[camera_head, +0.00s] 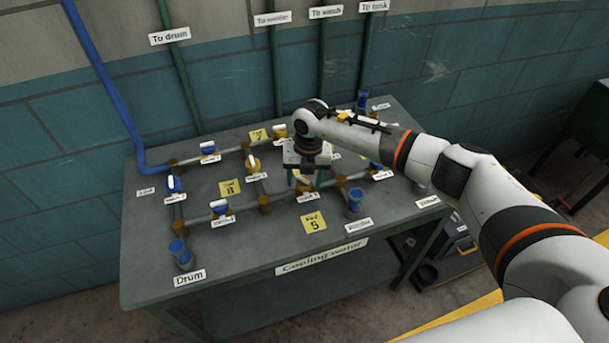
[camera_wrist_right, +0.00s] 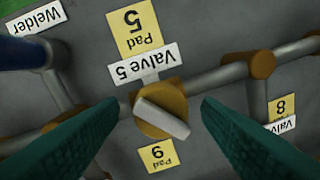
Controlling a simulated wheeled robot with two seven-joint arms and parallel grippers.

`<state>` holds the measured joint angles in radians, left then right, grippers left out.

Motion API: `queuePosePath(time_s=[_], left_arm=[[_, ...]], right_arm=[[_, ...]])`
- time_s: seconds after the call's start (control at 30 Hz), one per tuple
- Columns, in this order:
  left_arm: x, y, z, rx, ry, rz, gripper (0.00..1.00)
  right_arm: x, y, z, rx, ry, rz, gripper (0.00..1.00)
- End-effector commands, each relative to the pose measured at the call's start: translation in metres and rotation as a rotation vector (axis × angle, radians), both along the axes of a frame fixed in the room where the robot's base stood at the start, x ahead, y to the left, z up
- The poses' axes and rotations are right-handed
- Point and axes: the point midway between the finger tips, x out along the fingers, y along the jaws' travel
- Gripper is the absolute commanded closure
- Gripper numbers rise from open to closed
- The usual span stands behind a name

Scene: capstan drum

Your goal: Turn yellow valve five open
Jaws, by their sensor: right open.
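Valve five (camera_wrist_right: 178,92) has a round yellow body with a white bar handle (camera_wrist_right: 162,118) on top, in the middle of the right wrist view. The handle lies slanted across the line of the grey pipe. Its Valve 5 label and the yellow Pad 5 card (camera_wrist_right: 138,30) sit just above it there; the card also shows in the head view (camera_head: 313,223). My right gripper (camera_wrist_right: 165,105) is open, pointing down, with one green finger on each side of the handle, apart from it. In the head view the right gripper (camera_head: 306,172) largely hides the valve. My left gripper is not in view.
The grey table (camera_head: 150,225) carries pipes and several other valves near the gripper. Blue cups stand by the Drum (camera_head: 190,276) and Welder (camera_head: 358,226) labels. A tiled wall with green pipes rises behind. The table's front left is clear.

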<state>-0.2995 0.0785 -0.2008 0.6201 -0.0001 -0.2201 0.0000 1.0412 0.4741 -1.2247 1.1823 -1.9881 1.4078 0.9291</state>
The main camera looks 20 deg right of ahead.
Motion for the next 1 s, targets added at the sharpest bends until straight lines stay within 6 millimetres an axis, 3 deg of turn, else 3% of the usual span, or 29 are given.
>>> queuePosePath(time_s=[0.3, 0.57, 1.0], left_arm=[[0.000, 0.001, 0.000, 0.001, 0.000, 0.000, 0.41], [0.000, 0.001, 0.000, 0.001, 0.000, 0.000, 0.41], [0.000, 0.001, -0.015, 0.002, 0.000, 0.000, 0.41]], right_arm=[[0.000, 0.000, -0.003, 0.000, 0.001, 0.000, 0.43], [0.000, 0.000, -0.002, 0.000, 0.001, 0.000, 0.85], [0.000, 0.000, -0.005, 0.000, 0.000, 0.101, 0.85]])
